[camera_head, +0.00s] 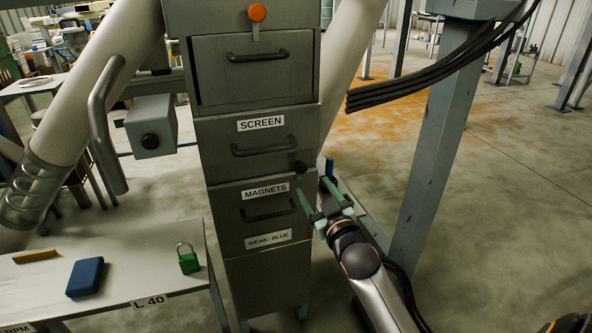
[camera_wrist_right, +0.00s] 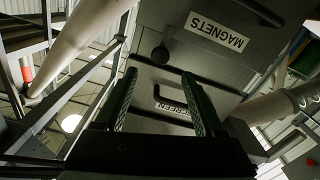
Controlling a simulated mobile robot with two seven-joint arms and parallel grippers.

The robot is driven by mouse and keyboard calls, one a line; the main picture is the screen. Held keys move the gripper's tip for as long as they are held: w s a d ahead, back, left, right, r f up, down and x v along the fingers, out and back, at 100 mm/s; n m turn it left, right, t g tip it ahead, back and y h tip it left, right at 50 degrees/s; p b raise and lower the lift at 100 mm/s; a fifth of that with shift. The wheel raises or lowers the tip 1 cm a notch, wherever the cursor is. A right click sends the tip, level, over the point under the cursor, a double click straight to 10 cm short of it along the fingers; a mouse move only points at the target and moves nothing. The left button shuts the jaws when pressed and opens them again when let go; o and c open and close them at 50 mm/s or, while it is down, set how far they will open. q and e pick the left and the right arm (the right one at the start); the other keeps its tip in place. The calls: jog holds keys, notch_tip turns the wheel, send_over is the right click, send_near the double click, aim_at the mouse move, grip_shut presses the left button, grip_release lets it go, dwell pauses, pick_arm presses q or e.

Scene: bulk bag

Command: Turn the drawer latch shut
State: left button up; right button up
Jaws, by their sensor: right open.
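A tall grey drawer cabinet (camera_head: 214,160) stands in the middle of the head view. An orange round knob (camera_head: 257,12) with a short metal strip sits above its top drawer (camera_head: 250,80). A dark round knob (camera_head: 301,167) sits at the right edge by the MAGNETS label; it also shows in the right wrist view (camera_wrist_right: 160,53). I cannot tell for certain which is the latch. My right gripper (camera_head: 311,186) is open and empty, its green fingers pointing up beside the MAGNETS drawer (camera_head: 232,212), below the dark knob and apart from it. My left gripper is not in view.
A grey post (camera_head: 432,140) and dark cables (camera_head: 430,75) stand right of the cabinet.

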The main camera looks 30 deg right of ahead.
aim_at(302, 170)
jog(key=b+x, duration=0.1)
jog(key=x, duration=0.9)
jog(key=shift+w, duration=0.2)
grip_shut()
